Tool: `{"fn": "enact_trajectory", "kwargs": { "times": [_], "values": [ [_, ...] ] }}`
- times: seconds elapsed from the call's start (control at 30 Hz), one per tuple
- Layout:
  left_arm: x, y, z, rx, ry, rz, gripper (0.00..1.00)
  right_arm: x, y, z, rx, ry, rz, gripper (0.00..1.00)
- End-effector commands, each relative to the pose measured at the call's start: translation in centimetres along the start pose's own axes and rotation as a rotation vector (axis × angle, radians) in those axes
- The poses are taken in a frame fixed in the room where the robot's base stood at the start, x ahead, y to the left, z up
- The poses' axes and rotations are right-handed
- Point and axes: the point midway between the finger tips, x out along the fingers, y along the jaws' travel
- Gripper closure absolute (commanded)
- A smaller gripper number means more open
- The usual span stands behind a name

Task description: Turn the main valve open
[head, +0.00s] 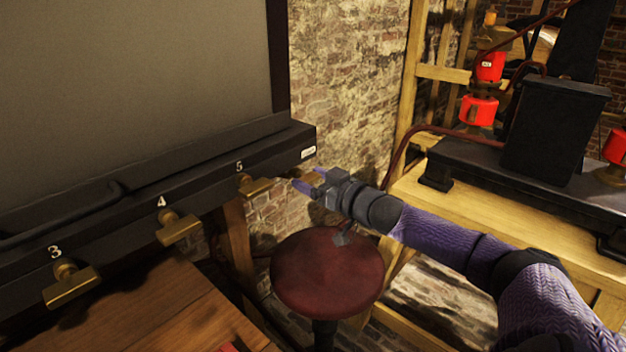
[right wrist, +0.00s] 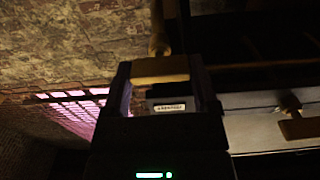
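A brass valve handle (right wrist: 160,70) on a round stem shows in the right wrist view, beside a small white label (right wrist: 168,107). I take it to be the main valve; in the head view it is mostly hidden by my right gripper. My right gripper (head: 309,179) is at the right end of the dark rail (head: 225,190), past valve 5. Its fingers stand apart, one at each end of the handle (right wrist: 160,82); I cannot tell whether they touch it. My left gripper is not in view.
Brass valves 3 (head: 70,288), 4 (head: 179,229) and 5 (head: 257,186) line the rail. A red round stool (head: 327,275) stands below my right gripper. A wooden bench (head: 420,195) with black and red apparatus is at the right. A brick wall (head: 345,90) is behind.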

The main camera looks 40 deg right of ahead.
Motion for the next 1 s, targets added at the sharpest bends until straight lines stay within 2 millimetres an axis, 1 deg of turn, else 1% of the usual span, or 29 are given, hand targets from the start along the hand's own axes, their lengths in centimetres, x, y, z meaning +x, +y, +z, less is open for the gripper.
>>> {"fn": "enact_trajectory", "kwargs": {
  "times": [0.03, 0.07, 0.1, 0.27, 0.47, 0.67, 1.0],
  "values": [
    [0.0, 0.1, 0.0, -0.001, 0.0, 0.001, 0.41, 0.0, 0.0, 0.0, 0.0, 0.0, 0.0, 0.68],
    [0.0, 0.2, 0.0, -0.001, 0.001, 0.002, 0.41, 0.0, 0.0, 0.0, 0.0, 0.0, 0.0, 0.74],
    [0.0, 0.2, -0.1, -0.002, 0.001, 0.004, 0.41, 0.0, 0.0, 0.0, 0.0, 0.0, 0.0, 0.82],
    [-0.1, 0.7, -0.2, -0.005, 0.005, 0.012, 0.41, 0.0, 0.0, 0.0, -0.007, 0.0, 0.0, 0.82],
    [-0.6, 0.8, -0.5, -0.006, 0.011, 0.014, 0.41, 0.0, 0.0, -0.1, -0.073, 0.0, 0.001, 0.82],
    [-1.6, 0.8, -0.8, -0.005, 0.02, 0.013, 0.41, 0.0, -0.1, -0.2, -0.218, 0.0, 0.0, 0.82],
    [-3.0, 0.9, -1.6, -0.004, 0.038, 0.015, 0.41, 0.0, -0.2, -0.1, -0.541, 0.0, 0.0, 0.82]
  ]
}}
